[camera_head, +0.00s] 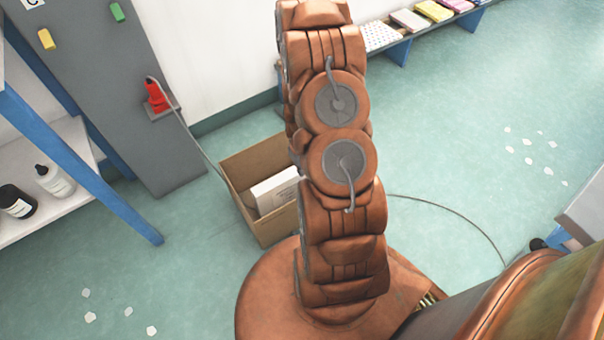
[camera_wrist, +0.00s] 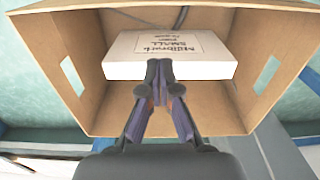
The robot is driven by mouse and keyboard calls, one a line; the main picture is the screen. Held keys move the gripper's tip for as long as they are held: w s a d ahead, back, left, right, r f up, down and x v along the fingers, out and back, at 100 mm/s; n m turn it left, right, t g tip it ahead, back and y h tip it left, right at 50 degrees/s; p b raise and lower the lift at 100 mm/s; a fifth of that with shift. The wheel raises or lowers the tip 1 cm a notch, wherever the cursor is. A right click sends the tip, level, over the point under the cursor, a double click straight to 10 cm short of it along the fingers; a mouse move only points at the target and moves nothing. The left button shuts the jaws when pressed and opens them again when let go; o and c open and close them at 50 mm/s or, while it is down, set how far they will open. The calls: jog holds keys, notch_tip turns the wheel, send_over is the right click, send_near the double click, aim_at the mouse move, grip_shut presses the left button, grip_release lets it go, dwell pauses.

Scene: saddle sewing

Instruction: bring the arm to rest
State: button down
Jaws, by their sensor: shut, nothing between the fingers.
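My arm (camera_head: 338,180) stands nearly upright in the middle of the head view, folded above my round base. My gripper (camera_wrist: 160,98) shows in the wrist view with its two fingers together and nothing between them. In that view the fingertips overlap the near side of a white labelled box (camera_wrist: 170,52). I cannot tell from the picture whether they touch it. In the head view my gripper is hidden behind the arm.
The white box (camera_head: 274,192) lies in an open cardboard box (camera_head: 262,158) on the floor behind my arm. A red plug (camera_head: 157,97) with a cable is on the grey panel (camera_head: 110,80). A blue-framed shelf (camera_head: 110,178) with bottles stands left. Open floor (camera_head: 440,130) lies right.

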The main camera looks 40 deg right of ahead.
jog(key=shift+s+r, duration=0.1)
jog(key=shift+r, duration=1.3)
jog(key=s+a+r+p, duration=0.1)
jog(key=a+r+p, duration=0.4)
jog(key=r, duration=0.7)
jog(key=a+r+n+p, duration=0.1)
jog(key=a+r+p, duration=0.35)
jog(key=r, duration=0.75)
jog(key=s+a+r+p, duration=0.1)
jog(key=a+r+p, duration=0.35)
jog(key=r, duration=0.75)
jog(key=s+a+r+p, duration=0.3)
jog(key=s+r+p, duration=0.2)
jog(key=r, duration=0.4)
jog(key=s+a+r+g+p, duration=0.1)
jog(key=s+a+r+p, duration=0.2)
jog(key=s+r+p, duration=0.2)
jog(key=s+a+r+p, duration=0.3)
jog(key=s+r, duration=0.4)
jog(key=r, duration=0.6)
jog(key=shift+s+r+n+g+p, duration=0.25)
jog(key=shift+s+n+g+p, duration=0.15)
jog(key=shift+p, duration=0.5)
